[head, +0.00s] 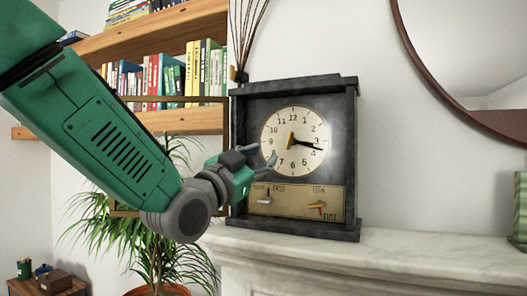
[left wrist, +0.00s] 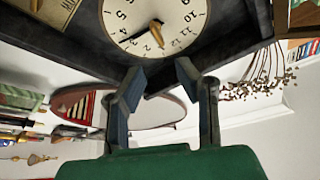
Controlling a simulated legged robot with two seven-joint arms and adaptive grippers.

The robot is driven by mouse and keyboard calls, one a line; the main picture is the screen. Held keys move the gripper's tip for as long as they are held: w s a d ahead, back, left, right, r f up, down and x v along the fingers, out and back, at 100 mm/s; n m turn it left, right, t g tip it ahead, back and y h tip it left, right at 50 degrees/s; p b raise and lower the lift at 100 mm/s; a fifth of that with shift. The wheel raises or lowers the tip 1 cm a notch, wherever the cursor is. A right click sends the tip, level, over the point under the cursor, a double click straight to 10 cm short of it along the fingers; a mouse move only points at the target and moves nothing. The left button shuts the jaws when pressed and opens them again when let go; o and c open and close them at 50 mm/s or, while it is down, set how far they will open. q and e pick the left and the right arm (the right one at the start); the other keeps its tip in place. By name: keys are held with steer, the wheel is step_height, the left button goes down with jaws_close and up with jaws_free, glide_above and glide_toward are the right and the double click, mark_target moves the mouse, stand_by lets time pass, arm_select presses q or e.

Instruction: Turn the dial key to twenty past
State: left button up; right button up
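A dark, square-framed mantel clock (head: 295,88) stands on the marble shelf. Its cream dial (head: 275,128) has black numerals and dark hands pointing right, between 3 and 4. A gold key (head: 291,141) sits at the dial's centre; it also shows in the left wrist view (left wrist: 155,32). My left gripper (head: 269,161) is in front of the dial's lower left, apart from the key. In the left wrist view its two fingers (left wrist: 158,78) are spread with nothing between them. My right gripper is in neither view.
A brass panel (head: 290,205) below the dial carries a grey lever (head: 266,197) and an orange-red lever (head: 317,206). A round mirror (head: 420,70) hangs at right. Bookshelves (head: 165,42) and a plant (head: 150,215) stand at left.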

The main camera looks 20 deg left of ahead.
mark_target(288, 140)
arm_select(q)
steer(key=w+r+n+p, duration=0.1)
steer(key=w+p, duration=0.2)
steer(key=w+d+r+n+y+p, duration=0.1)
steer(key=w+p, duration=0.3)
steer(key=w+d+r+n+p, duration=0.1)
steer(key=w+r+p, duration=0.1)
steer(key=w+p, duration=0.1)
steer(key=shift+w+d+n+t+y, duration=0.15)
steer(key=shift+d+n+t+y, duration=0.1)
steer(key=shift+n+t+y, duration=0.15)
steer(key=shift+w+d+p, duration=0.1)
steer(key=shift+w+p, duration=0.25)
steer(key=shift+w, duration=0.25)
steer(key=shift+r, duration=0.1)
jaws_close()
